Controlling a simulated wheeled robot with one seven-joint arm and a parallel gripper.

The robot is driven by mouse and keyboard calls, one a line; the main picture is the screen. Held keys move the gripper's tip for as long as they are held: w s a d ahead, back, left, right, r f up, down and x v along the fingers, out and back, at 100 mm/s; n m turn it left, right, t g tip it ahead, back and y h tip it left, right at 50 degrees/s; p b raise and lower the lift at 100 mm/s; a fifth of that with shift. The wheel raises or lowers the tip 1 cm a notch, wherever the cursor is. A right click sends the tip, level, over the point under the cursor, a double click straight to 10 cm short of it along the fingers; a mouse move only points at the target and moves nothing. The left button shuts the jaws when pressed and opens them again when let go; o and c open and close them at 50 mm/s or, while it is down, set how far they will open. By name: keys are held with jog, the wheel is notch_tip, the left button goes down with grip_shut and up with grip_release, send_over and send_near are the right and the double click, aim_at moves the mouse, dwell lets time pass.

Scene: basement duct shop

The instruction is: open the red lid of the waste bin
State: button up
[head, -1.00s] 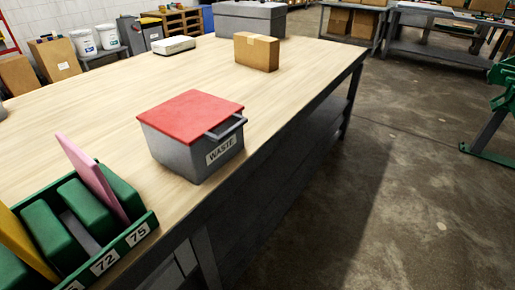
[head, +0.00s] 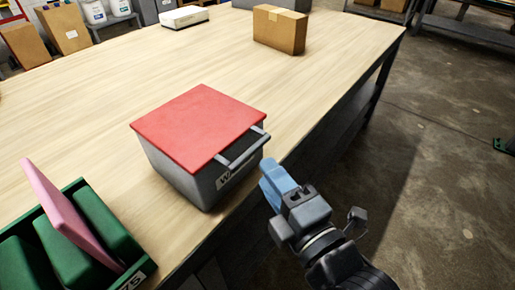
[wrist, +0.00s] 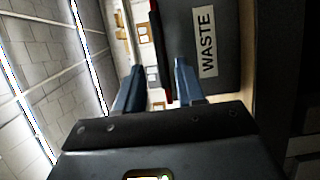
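The grey waste bin (head: 185,178) stands on the wooden workbench near its front edge. Its red lid (head: 200,125) lies flat and closed on top, with a grey bar handle (head: 243,152) sticking out from the front side. My gripper (head: 272,172), with blue fingers, is just right of the handle, and a small gap seems to show between them. In the wrist view, the two fingers (wrist: 158,82) are apart, with a dark bar and a thin red strip of the lid (wrist: 154,8) seen between them. The bin's WASTE label (wrist: 206,42) is right of the fingers. Contact cannot be told.
A green rack (head: 75,187) with green bins and a pink board is on the bench (head: 90,105), left of the waste bin. A cardboard box (head: 280,30) and a white device (head: 184,17) stand farther back. The bench around the bin's back is clear.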

aim_at(253, 154)
jog(key=p+x, duration=0.1)
jog(key=x, duration=0.6)
jog(key=shift+w+a, duration=0.2)
jog(key=shift+w, duration=0.05)
grip_shut()
dwell(0.4)
